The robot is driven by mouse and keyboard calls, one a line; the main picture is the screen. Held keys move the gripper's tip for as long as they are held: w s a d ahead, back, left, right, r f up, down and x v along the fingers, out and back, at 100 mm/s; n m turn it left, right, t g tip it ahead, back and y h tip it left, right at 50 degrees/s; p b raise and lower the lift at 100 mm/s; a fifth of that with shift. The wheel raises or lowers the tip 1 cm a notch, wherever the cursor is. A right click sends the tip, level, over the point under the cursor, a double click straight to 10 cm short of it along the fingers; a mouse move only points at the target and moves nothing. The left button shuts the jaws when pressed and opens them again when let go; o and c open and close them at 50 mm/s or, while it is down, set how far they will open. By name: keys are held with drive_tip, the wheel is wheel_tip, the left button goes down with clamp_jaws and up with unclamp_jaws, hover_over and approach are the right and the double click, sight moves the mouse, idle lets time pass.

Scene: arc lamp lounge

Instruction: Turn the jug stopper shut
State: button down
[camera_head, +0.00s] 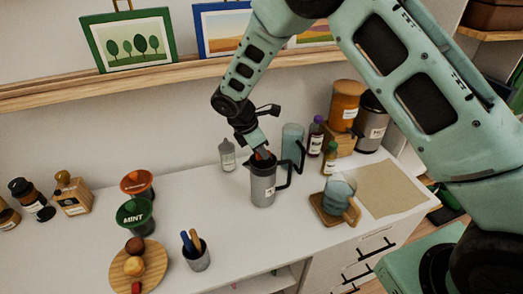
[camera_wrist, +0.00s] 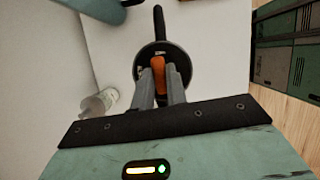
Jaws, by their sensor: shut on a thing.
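The grey jug (camera_head: 263,187) stands upright on the white counter, with a black handle on its right side. Its orange stopper (camera_head: 262,154) sits at the top, partly covered by my gripper (camera_head: 258,150). In the wrist view the jug's dark round top (camera_wrist: 174,50) lies straight ahead, with the handle (camera_wrist: 159,22) pointing up the picture. My gripper (camera_wrist: 164,76) is shut on the orange stopper (camera_wrist: 157,64). The fingers hide part of the stopper, and I cannot tell how far it is turned.
A clear bottle (camera_head: 227,155) stands close left of the jug. A blue-grey cylinder (camera_head: 293,142) and a purple bottle (camera_head: 316,136) stand behind right. A glass jug on a wooden coaster (camera_head: 325,211) is at right. A pen cup (camera_head: 196,256) is front left.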

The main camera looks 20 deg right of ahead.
drive_tip(key=shift+m, duration=0.6)
drive_tip(key=c, duration=1.4)
unclamp_jaws()
drive_tip(key=b+v, duration=0.4)
drive_tip(key=v, duration=1.3)
drive_tip(key=shift+w+r, duration=0.15)
drive_tip(key=shift+w, duration=0.25)
drive_tip(key=shift+a, duration=0.1)
